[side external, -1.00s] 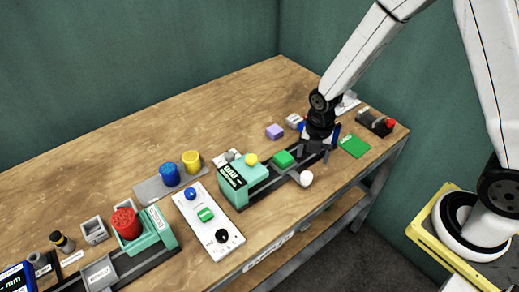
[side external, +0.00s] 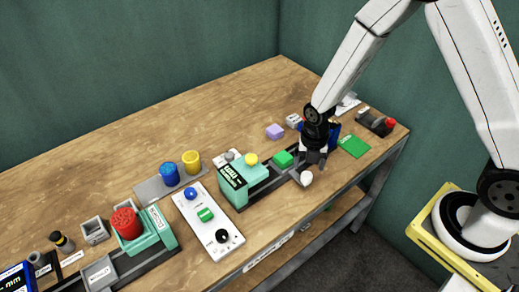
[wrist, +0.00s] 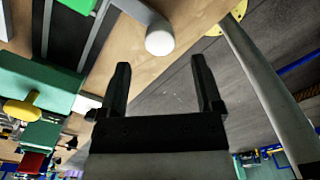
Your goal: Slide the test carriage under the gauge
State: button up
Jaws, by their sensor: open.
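The teal gauge (side external: 245,182) with a yellow knob on top stands over a dark rail near the table's front edge. The test carriage with a green block (side external: 283,159) sits on the rail just right of the gauge, outside it. Its white round handle knob (side external: 306,178) sticks out toward the front. My gripper (side external: 314,168) is open, beside the knob. In the wrist view the knob (wrist: 160,42) shows just beyond and between my open fingertips (wrist: 160,62), apart from both. The gauge (wrist: 40,85) is at the left there.
A white panel (side external: 208,222) with buttons lies left of the gauge, with a second teal press (side external: 150,235) bearing a red cylinder beyond. The back of the table is clear.

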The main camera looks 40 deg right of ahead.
aim_at(307, 175)
jog(key=shift+f, duration=2.65)
grip_shut()
